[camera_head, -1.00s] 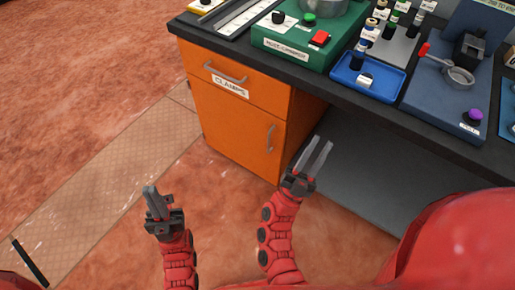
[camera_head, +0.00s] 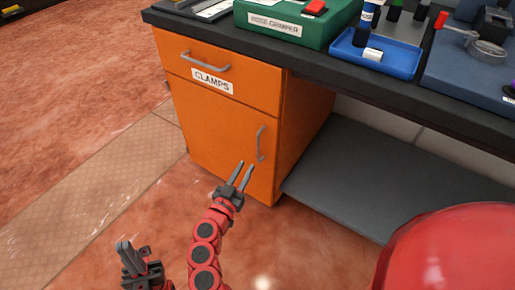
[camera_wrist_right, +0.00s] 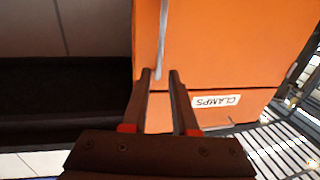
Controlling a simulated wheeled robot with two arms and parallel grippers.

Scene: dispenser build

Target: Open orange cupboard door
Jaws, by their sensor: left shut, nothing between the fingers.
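The orange cupboard door (camera_head: 217,140) is closed, below a drawer labelled CLAMPS. Its vertical grey handle (camera_head: 260,143) is near the door's right edge. My right gripper (camera_head: 245,168) is open, just in front of the door, with its fingertips slightly below and left of the handle in the head view. In the right wrist view the handle (camera_wrist_right: 162,45) lies ahead, in line with the gap between the open fingers (camera_wrist_right: 160,75); I cannot tell whether they touch it. My left gripper (camera_head: 124,246) is shut and empty, low at the left, away from the cupboard.
The dark worktop (camera_head: 300,62) above holds a green machine (camera_head: 290,22) and a blue tray (camera_head: 376,55). The drawer (camera_head: 220,75) above the door is closed. A grey shelf (camera_head: 385,175) lies to the right of the cupboard. The floor in front is clear.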

